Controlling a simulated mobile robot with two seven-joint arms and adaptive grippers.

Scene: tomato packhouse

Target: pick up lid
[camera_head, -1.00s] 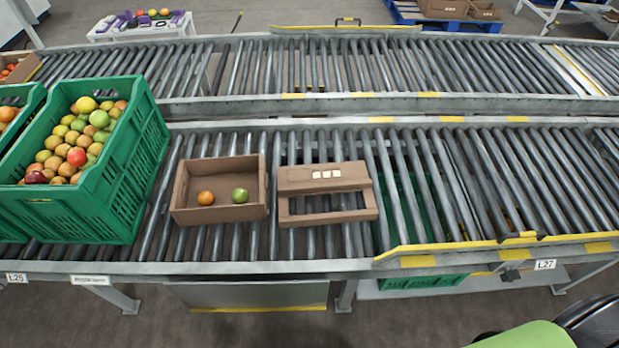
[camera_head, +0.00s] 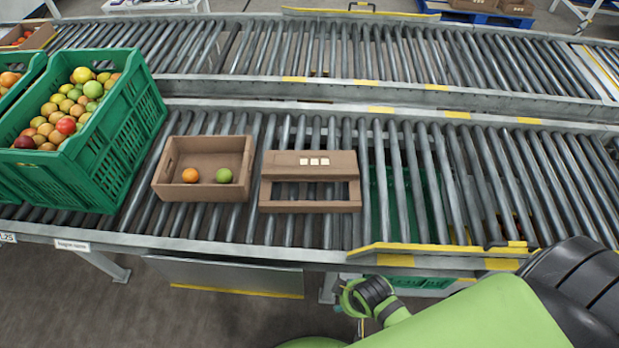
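A brown cardboard piece (camera_head: 310,168), which I take to be the lid, lies on the near roller conveyor. My green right arm comes in from the lower right, in front of the conveyor and clear of the lid. I cannot make out its gripper fingers. My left gripper is not in view.
Green crates, one full of fruit (camera_head: 118,137), stand at the left on the near conveyor. A yellow-edged guard (camera_head: 440,249) runs along its front edge at right. The rollers right of the lid are mostly clear, with a green crate (camera_head: 415,283) beneath them.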

